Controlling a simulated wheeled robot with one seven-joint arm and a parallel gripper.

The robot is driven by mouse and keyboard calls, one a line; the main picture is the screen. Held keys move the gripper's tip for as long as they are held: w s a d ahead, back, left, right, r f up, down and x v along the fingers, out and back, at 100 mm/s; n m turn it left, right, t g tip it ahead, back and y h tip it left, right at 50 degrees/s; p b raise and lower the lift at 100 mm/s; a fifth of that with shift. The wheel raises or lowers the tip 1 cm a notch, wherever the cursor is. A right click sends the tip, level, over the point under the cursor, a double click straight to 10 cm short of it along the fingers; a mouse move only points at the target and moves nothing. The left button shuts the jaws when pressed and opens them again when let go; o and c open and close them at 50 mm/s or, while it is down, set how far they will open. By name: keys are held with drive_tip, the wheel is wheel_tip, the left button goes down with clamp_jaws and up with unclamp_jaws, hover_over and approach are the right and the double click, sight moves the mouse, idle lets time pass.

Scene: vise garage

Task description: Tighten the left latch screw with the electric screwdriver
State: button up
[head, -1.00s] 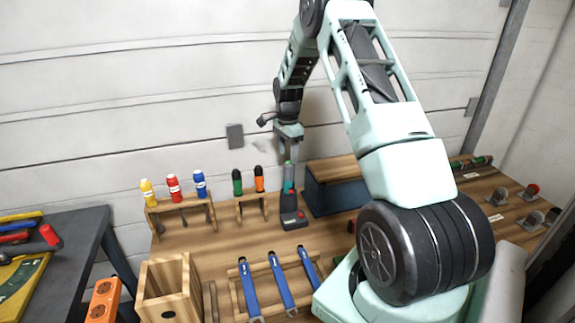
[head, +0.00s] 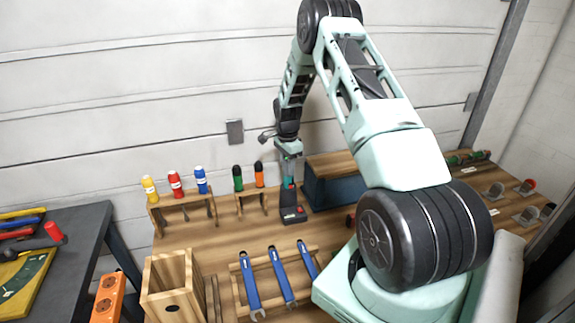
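The electric screwdriver (head: 291,205) stands upright on the workbench, with a dark base bearing a red mark and a teal part above it. My gripper (head: 290,176) points down over its top, with the fingers at or around the upper part. The fingers are too small and covered to show whether they grip it. The left latch screw cannot be made out. A wooden-topped dark blue box (head: 338,190) stands just right of the screwdriver.
A rack with yellow, red and blue screwdrivers (head: 180,203) and a rack with green and orange ones (head: 252,195) stand to the left. Blue wrenches (head: 281,275) and an open wooden box (head: 172,290) lie in front. Metal fixtures (head: 525,215) sit at the right.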

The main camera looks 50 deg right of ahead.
drive_tip(key=o, duration=0.4)
drive_tip(key=c, duration=0.4)
drive_tip(key=shift+r+p, duration=4.2)
drive_tip(key=shift+r, duration=3.4)
drive_tip(key=shift+o, duration=0.5)
drive_tip(key=shift+c, duration=0.4)
